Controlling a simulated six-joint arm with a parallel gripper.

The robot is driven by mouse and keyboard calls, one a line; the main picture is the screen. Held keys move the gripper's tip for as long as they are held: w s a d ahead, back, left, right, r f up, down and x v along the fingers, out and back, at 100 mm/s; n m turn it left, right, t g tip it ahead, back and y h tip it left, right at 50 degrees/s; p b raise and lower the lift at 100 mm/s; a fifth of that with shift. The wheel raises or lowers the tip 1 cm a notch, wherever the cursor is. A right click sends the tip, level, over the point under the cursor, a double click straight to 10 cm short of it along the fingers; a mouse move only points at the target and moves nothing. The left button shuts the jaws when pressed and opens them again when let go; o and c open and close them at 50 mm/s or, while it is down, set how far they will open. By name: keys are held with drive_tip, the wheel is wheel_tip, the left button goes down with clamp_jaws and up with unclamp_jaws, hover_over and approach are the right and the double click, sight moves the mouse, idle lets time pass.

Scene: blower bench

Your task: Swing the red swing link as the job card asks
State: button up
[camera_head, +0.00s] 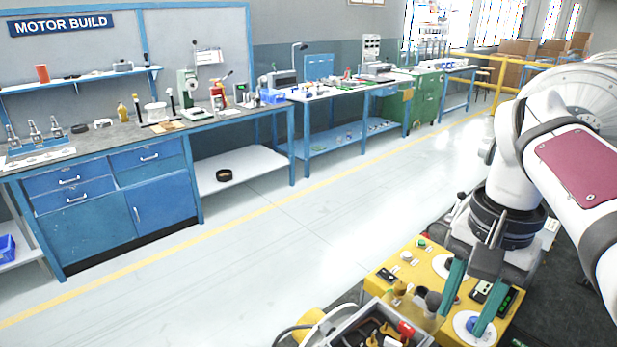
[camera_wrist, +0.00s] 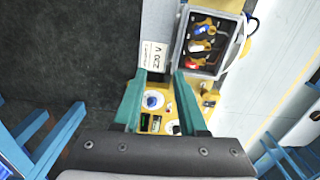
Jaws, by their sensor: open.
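A small red part (camera_wrist: 192,64), which looks like the red swing link, sits in a grey-rimmed open box (camera_wrist: 183,45). Blue (camera_wrist: 204,30) and white (camera_wrist: 197,46) parts sit beside it in a row. In the head view the red part (camera_head: 406,328) is at the bottom edge, and the box is cut off there. A white card (camera_wrist: 153,55) with dark marks lies beside the box; its writing is too small to read surely. My gripper (camera_wrist: 159,76) has its two teal fingers apart and nothing between them. In the head view my gripper (camera_head: 459,321) is over the yellow panel, right of the box.
The yellow panel (camera_head: 428,262) carries knobs, buttons, white dials and a small green display (camera_wrist: 143,122). A blue knob (camera_head: 474,323) is close to my fingertips in the picture. A blue workbench (camera_head: 95,215) with tools stands far left. Open floor (camera_head: 260,260) lies between.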

drive_tip(key=shift+m, duration=0.3)
drive_tip(key=f, duration=0.3)
drive_tip(key=w+d+f, duration=0.1)
drive_tip(key=f, duration=0.2)
drive_tip(key=d+f, duration=0.1)
drive_tip(key=f, duration=0.1)
drive_tip(key=shift+w+f, duration=0.4)
wheel_tip(320, 180, up, 10)
drive_tip(key=s+a+f+n+y, duration=0.1)
drive_tip(key=s+a+f+n, duration=0.1)
drive_tip(key=s+a+f, duration=0.55)
drive_tip(key=s+a+f+n+y, duration=0.1)
drive_tip(key=s+a+f, duration=0.4)
drive_tip(key=s+f, duration=0.45)
drive_tip(key=w+a+r+n+h, duration=0.1)
drive_tip(key=w+a+n+h, duration=0.2)
drive_tip(key=w+a+h, duration=0.65)
drive_tip(key=s+a+f+t, duration=0.2)
drive_tip(key=a+t, duration=0.1)
drive_tip(key=a, duration=0.5)
drive_tip(key=s+a+f+n+t, duration=0.1)
drive_tip(key=s+a+t, duration=0.2)
drive_tip(key=a, duration=0.6)
drive_tip(key=shift+s+a+f+t, duration=0.15)
drive_tip(key=shift+a+f+t, duration=0.15)
drive_tip(key=shift+f+t, duration=0.15)
drive_tip(key=shift+r, duration=0.1)
